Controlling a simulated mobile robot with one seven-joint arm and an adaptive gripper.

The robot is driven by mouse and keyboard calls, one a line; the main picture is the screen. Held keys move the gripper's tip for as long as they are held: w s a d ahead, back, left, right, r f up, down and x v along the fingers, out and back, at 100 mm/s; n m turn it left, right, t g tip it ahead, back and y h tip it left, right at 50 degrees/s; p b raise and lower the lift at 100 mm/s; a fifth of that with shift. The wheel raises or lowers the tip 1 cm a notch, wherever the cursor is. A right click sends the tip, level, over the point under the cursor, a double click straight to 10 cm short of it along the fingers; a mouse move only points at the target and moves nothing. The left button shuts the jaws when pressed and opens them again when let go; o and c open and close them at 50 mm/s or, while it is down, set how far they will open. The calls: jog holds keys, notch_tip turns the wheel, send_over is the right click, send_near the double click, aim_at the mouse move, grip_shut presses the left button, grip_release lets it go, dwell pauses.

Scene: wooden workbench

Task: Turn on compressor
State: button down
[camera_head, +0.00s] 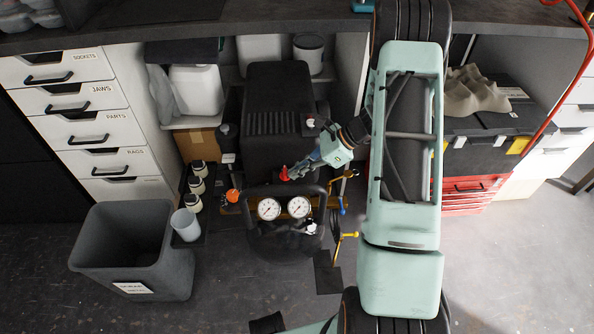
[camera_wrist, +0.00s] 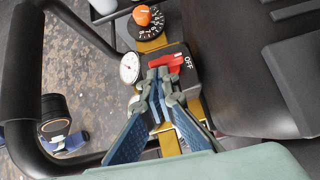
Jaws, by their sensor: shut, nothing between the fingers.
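The compressor (camera_head: 278,90) is a black machine on the floor under the bench, with two round white gauges on its front. Its red switch lever (camera_wrist: 166,62) sits on a black block in the wrist view, with white OFF lettering beside the lever's right end. The red lever also shows in the head view (camera_head: 284,173). My gripper (camera_wrist: 160,78) is shut and empty, its fingertips right at the lever's near side; I cannot tell whether they touch it. In the head view my gripper (camera_head: 298,170) reaches in from the right.
An orange dial knob (camera_wrist: 142,15) and a gauge (camera_wrist: 130,68) are close to the lever. A black tube handle (camera_wrist: 28,80) curves around the front. A grey bin (camera_head: 120,245) stands at left, drawers (camera_head: 85,115) behind it. Floor in front is clear.

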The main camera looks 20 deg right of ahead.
aim_at(287, 177)
jog(key=shift+s+a+m+t, duration=0.15)
jog(key=shift+m+t, duration=0.2)
jog(key=shift+m, duration=0.15)
jog(key=shift+s+a+m+t, duration=0.1)
jog(key=shift+s+m+t, duration=0.05)
jog(key=shift+m+t, duration=0.3)
jog(key=shift+m+h, duration=0.25)
jog(key=shift+h, duration=0.05)
jog(key=shift+s+a, duration=0.5)
jog(key=shift+a, duration=0.95)
jog(key=shift+d, duration=0.1)
dwell(1.1)
